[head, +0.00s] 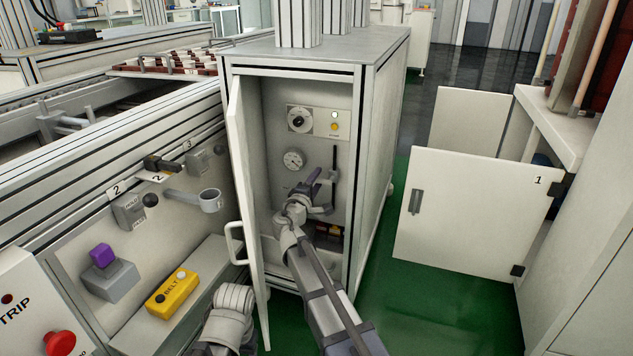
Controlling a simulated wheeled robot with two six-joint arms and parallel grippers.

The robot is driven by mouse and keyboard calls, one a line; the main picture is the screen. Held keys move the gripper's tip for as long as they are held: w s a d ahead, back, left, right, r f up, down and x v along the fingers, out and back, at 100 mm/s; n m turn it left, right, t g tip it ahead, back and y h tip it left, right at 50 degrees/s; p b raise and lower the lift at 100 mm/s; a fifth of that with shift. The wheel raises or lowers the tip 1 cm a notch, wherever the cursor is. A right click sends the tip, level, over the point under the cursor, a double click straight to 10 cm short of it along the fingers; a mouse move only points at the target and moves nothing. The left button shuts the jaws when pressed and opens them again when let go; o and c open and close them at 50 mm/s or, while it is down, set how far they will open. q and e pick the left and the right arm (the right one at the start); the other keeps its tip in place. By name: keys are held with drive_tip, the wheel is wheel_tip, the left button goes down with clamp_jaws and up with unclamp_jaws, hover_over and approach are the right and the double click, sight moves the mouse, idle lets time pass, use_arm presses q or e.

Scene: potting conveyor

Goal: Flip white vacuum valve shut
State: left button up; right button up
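The tall grey cabinet (384,110) stands open, its door (243,175) swung out to the left. Its back panel carries a round gauge (294,160) and a dial (300,119). My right gripper (322,180) is inside the cabinet, to the right of and below the gauge, close to the panel. A narrow dark upright shape is beside its fingers. I cannot make out a white vacuum valve; my gripper and wrist cover part of the panel. Whether the fingers are apart or touching anything is unclear. Part of my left arm shows at the bottom; its gripper is out of view.
The door handle (234,243) sticks out near my arms. At left are a yellow belt control box (171,293), a purple-topped switch box (107,272) and a red stop button (60,344). An open white door marked 1 (470,212) stands at right. Green floor (400,307) lies between.

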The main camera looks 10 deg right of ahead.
drive_tip(key=v, duration=0.7)
drive_tip(key=shift+s+a, duration=0.15)
drive_tip(key=shift+s, duration=0.1)
idle(0.3)
